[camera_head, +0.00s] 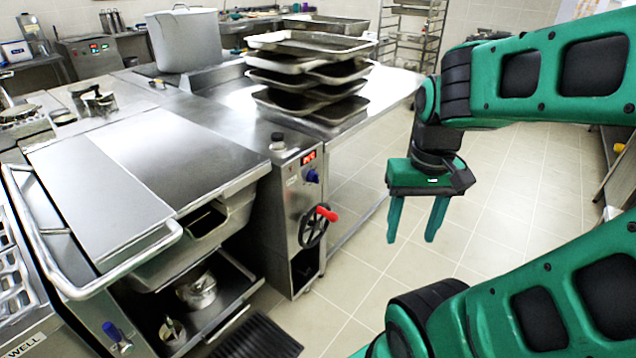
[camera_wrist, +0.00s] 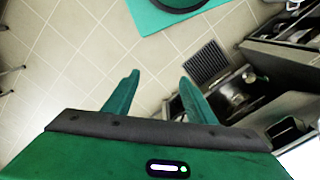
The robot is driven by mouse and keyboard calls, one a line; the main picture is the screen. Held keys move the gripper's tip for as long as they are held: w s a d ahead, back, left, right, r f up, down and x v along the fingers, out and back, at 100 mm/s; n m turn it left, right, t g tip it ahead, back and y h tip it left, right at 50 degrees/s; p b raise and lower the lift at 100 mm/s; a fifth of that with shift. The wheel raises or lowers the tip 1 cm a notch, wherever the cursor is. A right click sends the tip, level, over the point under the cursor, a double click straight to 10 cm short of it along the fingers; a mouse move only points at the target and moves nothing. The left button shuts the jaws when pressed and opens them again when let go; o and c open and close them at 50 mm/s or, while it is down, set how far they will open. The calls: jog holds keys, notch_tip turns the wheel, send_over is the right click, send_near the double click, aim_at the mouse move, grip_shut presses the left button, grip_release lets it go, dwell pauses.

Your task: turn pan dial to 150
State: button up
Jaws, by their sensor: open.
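A blue dial (camera_head: 312,177) sits on the steel front panel (camera_head: 300,195) of the cooking unit, just below a small red lit display (camera_head: 308,157). A black handwheel with a red handle (camera_head: 326,213) is below the dial. My gripper (camera_head: 412,238) hangs over the floor to the right of the panel, apart from it, with its two green fingers spread and nothing between them. The fingers also show in the wrist view (camera_wrist: 158,98), pointing over the tiles. The dial's setting and the display's digits are too small to read. I cannot make out the dial in the wrist view.
The unit's large lid (camera_head: 140,170) is down, with a tubular handle at its front. Stacked trays (camera_head: 310,75) and a big stockpot (camera_head: 184,40) stand behind. A tray rack (camera_head: 412,35) is at the back. A floor grate (camera_wrist: 207,62) lies near the unit's shelf. The tiled floor between is clear.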

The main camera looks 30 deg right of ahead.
jog(key=w+d+f+n+t+y, duration=0.15)
jog(key=w+f+n+y, duration=0.25)
jog(key=w+f+n, duration=1.05)
jog(key=m+t+y, duration=0.2)
jog(key=m+t, duration=0.2)
jog(key=t, duration=1.2)
send_near(315, 177)
jog(key=d+x, duration=0.1)
jog(key=x, duration=0.7)
jog(key=shift+w+a+f+g, duration=0.25)
jog(key=shift+a+f, duration=0.05)
jog(key=shift+f, duration=0.1)
